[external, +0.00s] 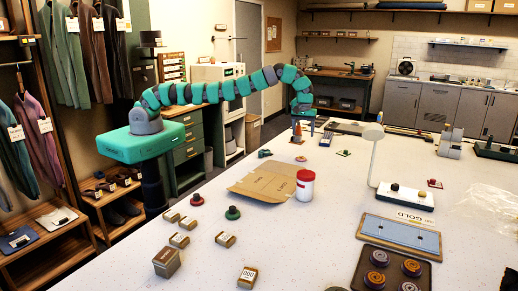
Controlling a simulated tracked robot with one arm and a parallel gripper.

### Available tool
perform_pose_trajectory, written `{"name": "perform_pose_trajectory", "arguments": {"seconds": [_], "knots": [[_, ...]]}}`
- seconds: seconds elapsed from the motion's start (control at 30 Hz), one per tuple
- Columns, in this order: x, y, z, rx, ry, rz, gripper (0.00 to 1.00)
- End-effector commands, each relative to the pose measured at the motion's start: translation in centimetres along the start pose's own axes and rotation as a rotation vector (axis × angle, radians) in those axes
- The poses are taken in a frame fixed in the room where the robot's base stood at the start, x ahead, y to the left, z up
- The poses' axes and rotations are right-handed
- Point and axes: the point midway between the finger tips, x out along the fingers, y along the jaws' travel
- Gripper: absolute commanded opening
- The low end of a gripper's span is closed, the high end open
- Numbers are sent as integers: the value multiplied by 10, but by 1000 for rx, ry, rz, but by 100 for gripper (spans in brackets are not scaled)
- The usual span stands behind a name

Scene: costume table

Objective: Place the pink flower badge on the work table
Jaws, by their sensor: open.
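My gripper (303,121) is at the far end of my teal arm, pointing down over the far part of the white work table (330,235). It is open. A small orange upright thing (297,136) stands just below it and a little left; I cannot tell whether they touch. I cannot make out the pink flower badge for certain. Small pinkish or red items lie on the table, one right of my gripper (326,139) and one on a card farther right (434,183), too small to identify.
A flattened cardboard sheet (262,180) and a white jar with a red lid (305,186) are mid-table. A white lamp (372,150) rises to their right. Small labelled boxes (180,240) are at front left, a dark tray of round pieces (362,252) at front right.

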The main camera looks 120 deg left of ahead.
Motion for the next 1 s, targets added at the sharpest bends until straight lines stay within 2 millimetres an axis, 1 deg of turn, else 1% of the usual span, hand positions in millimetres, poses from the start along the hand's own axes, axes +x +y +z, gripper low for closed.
{"name": "perform_pose_trajectory", "arguments": {"seconds": [0.17, 0.2, 0.27, 0.3, 0.37, 0.4, 0.47, 0.5, 0.53, 0.67, 0.7, 0.77, 0.8, 0.87, 1.0], "knots": [[-45, 14, 17, 90, 20, 68, 69], [-60, 18, 23, 120, 28, 91, 69], [-82, 24, 32, 169, 42, 129, 69], [-98, 27, 38, 200, 50, 152, 69], [-119, 31, 48, 248, 63, 185, 69], [-135, 33, 54, 279, 75, 212, 69], [-155, 34, 64, 326, 88, 240, 69], [-171, 35, 71, 358, 100, 265, 69], [-182, 36, 76, 382, 109, 285, 69], [-228, 34, 99, 482, 148, 355, 69], [-244, 32, 106, 513, 161, 380, 69], [-263, 29, 116, 558, 179, 408, 69], [-278, 26, 123, 588, 195, 433, 69], [-299, 22, 134, 633, 216, 465, 69], [-345, 7, 159, 735, 270, 541, 69]]}}
